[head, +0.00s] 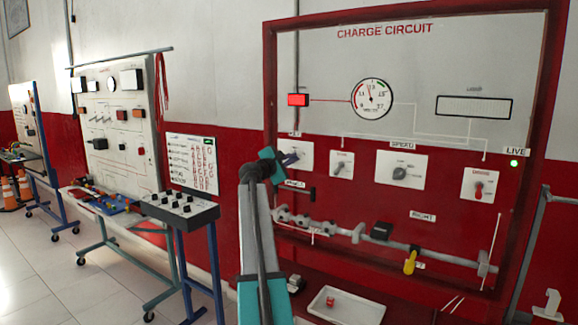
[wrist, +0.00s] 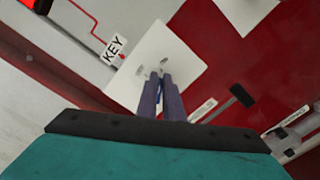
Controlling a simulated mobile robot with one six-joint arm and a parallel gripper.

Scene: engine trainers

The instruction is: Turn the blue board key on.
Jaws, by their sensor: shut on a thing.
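The charge circuit board (head: 330,60) stands on the right in the head view. Its white key plate (wrist: 183,52) is marked by a "KEY" label in the wrist view, and the plate also shows in the head view (head: 305,147). My gripper (wrist: 161,78) is at the plate with its two dark fingers shut on the blue key (wrist: 159,88). Only a thin blue strip of the key shows between the fingers. Its turn angle cannot be told. In the head view my gripper (head: 291,158) partly covers the plate and hides the key.
A red lamp (head: 298,100) and a round gauge (head: 372,98) sit above. A grey knob (head: 400,173) and a red switch (head: 479,189) are to the right, under a green light (head: 514,163). A white tray (head: 345,305) lies below. A black-topped stand (head: 180,209) is left of my arm.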

